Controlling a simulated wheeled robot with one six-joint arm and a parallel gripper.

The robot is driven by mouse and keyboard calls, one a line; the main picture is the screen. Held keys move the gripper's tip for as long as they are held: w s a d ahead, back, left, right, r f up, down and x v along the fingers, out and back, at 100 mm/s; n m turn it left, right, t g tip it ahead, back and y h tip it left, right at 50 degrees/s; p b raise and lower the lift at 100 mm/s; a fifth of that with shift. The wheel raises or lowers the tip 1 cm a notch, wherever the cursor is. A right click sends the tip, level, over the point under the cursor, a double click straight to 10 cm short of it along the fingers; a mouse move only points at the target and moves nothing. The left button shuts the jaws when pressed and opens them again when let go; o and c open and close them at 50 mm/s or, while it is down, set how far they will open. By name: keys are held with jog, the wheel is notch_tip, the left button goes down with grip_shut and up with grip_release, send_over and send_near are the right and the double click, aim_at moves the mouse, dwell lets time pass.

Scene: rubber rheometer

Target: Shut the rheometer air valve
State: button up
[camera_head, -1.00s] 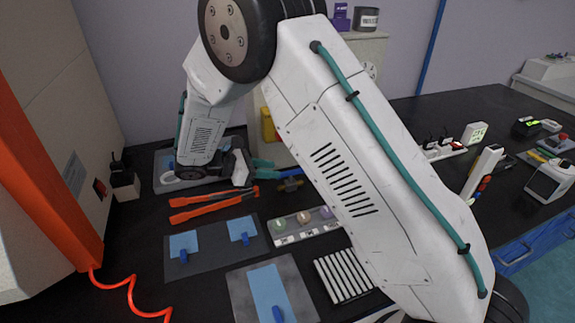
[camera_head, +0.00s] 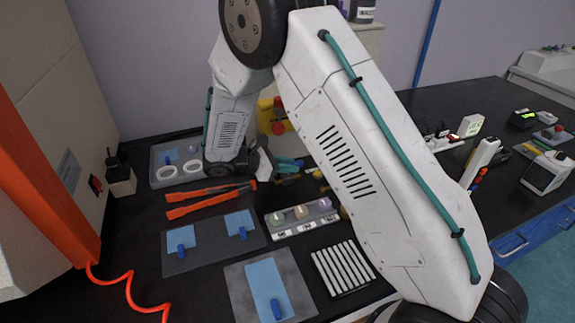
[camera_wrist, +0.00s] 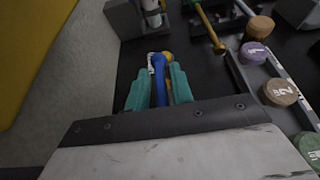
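The air valve shows in the wrist view as a blue lever (camera_wrist: 159,75) with a small brass part (camera_wrist: 167,57) at its far end. My gripper (camera_wrist: 160,80) has two teal fingers, one on each side of the blue lever. The fingers look open, with narrow gaps beside the lever; firm contact cannot be made out. In the head view my gripper (camera_head: 288,166) is low over the bench at the valve's place, and my wrist and fingers hide most of the valve.
Orange-handled tongs (camera_head: 210,199) lie to the left. A yellow housing (camera_wrist: 30,50) rises at the left in the wrist view.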

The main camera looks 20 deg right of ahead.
grip_shut()
jog(key=m+g, duration=0.3)
jog(key=shift+w, duration=0.1)
jog(key=shift+m+g+y, duration=0.4)
jog(key=shift+m+g, duration=0.4)
jog(key=shift+g, duration=0.4)
jog(key=shift+o, duration=1.8)
grip_release()
jog(key=v, duration=0.7)
jog(key=shift+a+r, duration=0.2)
jog(key=shift+a, duration=0.15)
